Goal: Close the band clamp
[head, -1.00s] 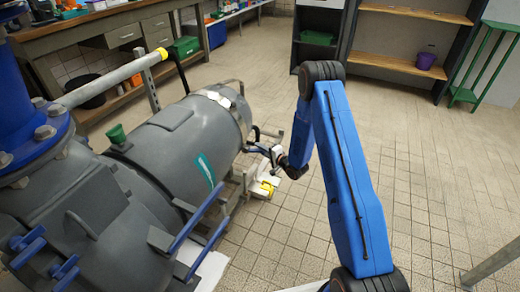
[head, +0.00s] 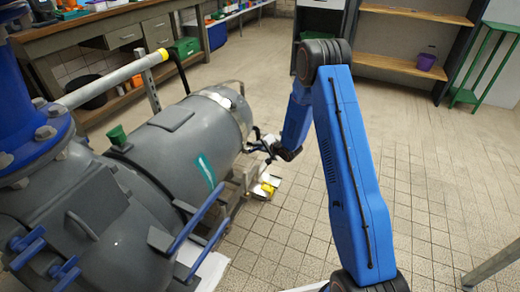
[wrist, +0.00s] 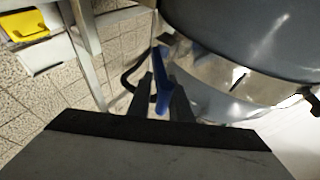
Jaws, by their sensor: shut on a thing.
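The grey pump body (head: 175,140) lies on its side at the left of the head view. A shiny metal band clamp (wrist: 215,68) runs around the grey rounded body in the wrist view; part of the band shows near the far end in the head view (head: 216,97). A blue lever (wrist: 163,92) stands beside the band. My gripper (wrist: 163,88) is shut on this lever, with a dark finger on each side. In the head view my gripper (head: 262,146) is small, close to the pump's right end. The clamp's latch details are hard to make out.
A yellow item (head: 268,186) lies low beside the pump stand; a yellow piece (wrist: 28,24) also shows in the wrist view. Blue handles (head: 200,215) stick out at the pump's front. A workbench (head: 110,35) stands behind. Tiled floor to the right is open.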

